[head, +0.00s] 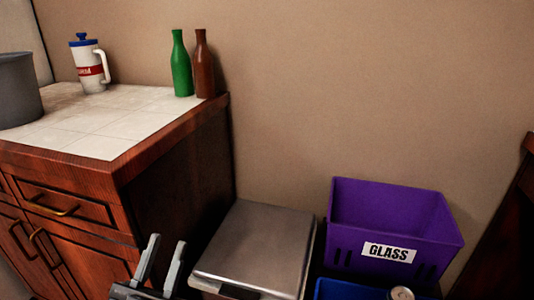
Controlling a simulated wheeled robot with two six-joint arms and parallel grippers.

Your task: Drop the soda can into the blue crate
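The blue crate (345,289) shows only as a rim and part of its inside at the bottom edge, in front of the purple crate. The top of a can (401,293), silver with a brownish rim, shows at the bottom edge by the right part of the blue crate. Its body is cut off, and I cannot tell whether it is inside the crate or above it. My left gripper (166,244) is at the bottom left, its two grey fingers apart with nothing between them. It is well left of the can and crate. My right gripper is out of view.
A purple crate (390,222) labelled GLASS stands against the wall. A grey metal-topped bin (258,245) stands between it and the wooden cabinet (170,175). The tiled counter holds a pot (18,92), a white jug (88,65), a green bottle (181,65) and a brown bottle (203,65).

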